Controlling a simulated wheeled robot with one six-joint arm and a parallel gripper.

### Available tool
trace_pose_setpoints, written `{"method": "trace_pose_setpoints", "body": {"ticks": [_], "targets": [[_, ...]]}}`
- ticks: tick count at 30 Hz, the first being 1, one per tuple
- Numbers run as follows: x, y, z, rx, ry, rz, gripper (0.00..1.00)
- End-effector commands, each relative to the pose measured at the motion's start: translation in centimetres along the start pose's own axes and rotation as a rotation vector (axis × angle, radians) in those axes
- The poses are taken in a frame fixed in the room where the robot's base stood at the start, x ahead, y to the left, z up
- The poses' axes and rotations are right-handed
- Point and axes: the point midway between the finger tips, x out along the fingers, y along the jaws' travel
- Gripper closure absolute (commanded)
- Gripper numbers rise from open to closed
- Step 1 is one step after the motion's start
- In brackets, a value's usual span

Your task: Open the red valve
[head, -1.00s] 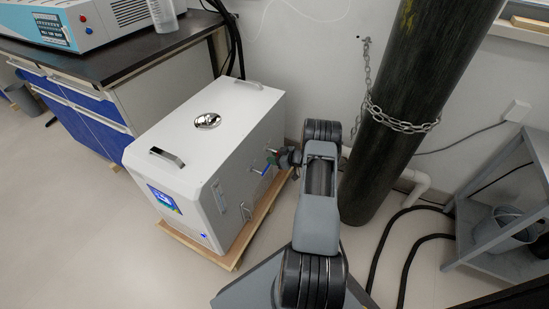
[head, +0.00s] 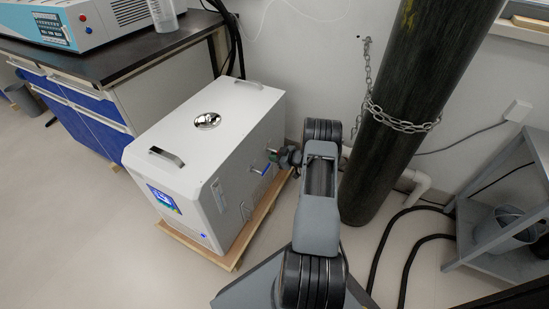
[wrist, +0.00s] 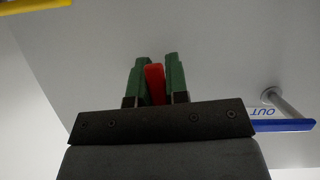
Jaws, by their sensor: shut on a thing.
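The red valve handle (wrist: 155,82) shows in the wrist view between the two green fingers of my gripper (wrist: 154,72), which are closed around it. The handle is on the side of the white box-shaped machine (head: 205,135). In the head view my gripper (head: 274,157) is at the machine's right side, near its back end. The red handle is too small and covered to make out there. A blue valve handle (wrist: 285,126) is to the right in the wrist view, beside an upside-down "OUT" label.
A yellow handle (wrist: 35,5) is at the upper left of the wrist view. A black gas cylinder (head: 400,110) held by a chain stands right of my arm. A grey shelf (head: 500,225) and black hoses are further right. Open floor lies in front.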

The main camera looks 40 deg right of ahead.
Motion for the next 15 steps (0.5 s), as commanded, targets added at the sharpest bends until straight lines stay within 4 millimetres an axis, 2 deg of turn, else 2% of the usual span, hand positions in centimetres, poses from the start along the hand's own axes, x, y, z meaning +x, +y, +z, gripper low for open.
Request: {"method": "trace_pose_setpoints", "body": {"ticks": [15], "targets": [[-0.1,1.8,-0.1,-0.438,0.000,0.186,1.00]]}}
